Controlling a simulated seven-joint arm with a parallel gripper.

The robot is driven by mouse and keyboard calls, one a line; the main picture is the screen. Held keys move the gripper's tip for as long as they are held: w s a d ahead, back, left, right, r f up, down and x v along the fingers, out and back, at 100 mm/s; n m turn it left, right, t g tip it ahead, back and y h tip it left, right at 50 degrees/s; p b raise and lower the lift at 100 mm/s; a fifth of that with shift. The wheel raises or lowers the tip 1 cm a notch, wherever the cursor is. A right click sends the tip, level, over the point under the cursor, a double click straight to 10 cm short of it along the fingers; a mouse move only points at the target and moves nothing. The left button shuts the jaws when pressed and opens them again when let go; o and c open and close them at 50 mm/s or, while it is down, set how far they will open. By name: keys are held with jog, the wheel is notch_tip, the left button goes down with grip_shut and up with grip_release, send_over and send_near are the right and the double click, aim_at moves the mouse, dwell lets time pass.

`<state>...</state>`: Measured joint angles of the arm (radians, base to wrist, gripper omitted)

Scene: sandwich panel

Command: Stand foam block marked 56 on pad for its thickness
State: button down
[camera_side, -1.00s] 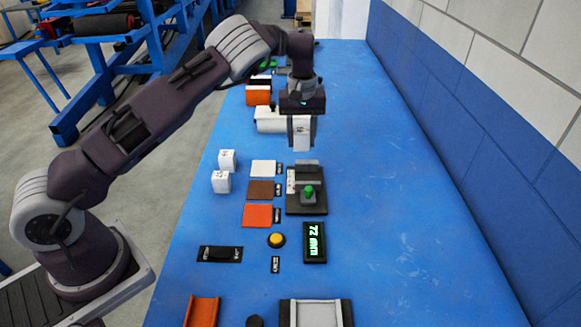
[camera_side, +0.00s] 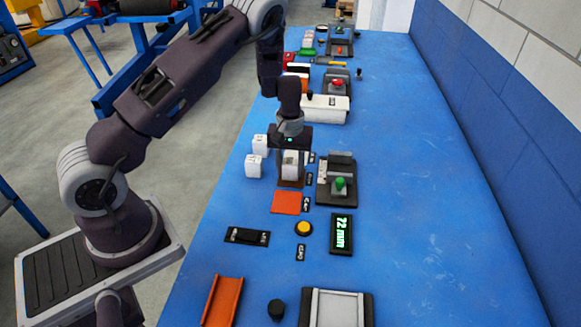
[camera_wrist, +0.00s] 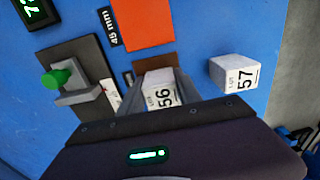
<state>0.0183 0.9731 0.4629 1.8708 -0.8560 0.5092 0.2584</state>
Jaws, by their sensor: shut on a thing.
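My gripper (camera_side: 291,166) is shut on a white foam block (camera_side: 290,170). In the wrist view the block (camera_wrist: 161,92) shows the number 56 between the fingers. It is at or just above the brown pad (camera_side: 290,184), which is mostly hidden; I cannot tell whether it touches. A bit of brown pad shows past the block in the wrist view (camera_wrist: 154,65). The orange pad (camera_side: 286,202) lies in front, bare; its label in the wrist view reads 45 mm. The white pad is hidden behind my gripper in the side view.
Two more white blocks stand left of my gripper; the nearer one (camera_side: 253,166) is apart from it. The wrist view shows a block marked 57 (camera_wrist: 236,72). A grey fixture with a green knob (camera_side: 340,183) stands close right. A display (camera_side: 341,233) reads 72 mm.

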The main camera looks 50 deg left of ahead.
aim_at(290, 163)
jog(key=c, duration=0.8)
grip_release()
jog(key=shift+f, duration=0.1)
jog(key=shift+c, duration=0.2)
notch_tip(290, 163, up, 12)
jog(key=s+d+r+m+t+h, duration=0.1)
jog(key=s+d+r+m, duration=0.1)
jog(key=s+d+r, duration=0.4)
jog(key=s+d+r+m+t+h, duration=0.1)
jog(key=s+d+r, duration=0.2)
jog(key=r, duration=0.6)
jog(key=s+d+r+m+t+y, duration=0.1)
jog(key=s+d+r+m, duration=0.1)
jog(key=s, duration=0.7)
jog(key=s+d+r+m+t+y, duration=0.1)
jog(key=s+m, duration=0.3)
jog(key=s, duration=0.5)
jog(key=shift+d+r+t, duration=0.6)
jog(key=shift+d+t, duration=0.2)
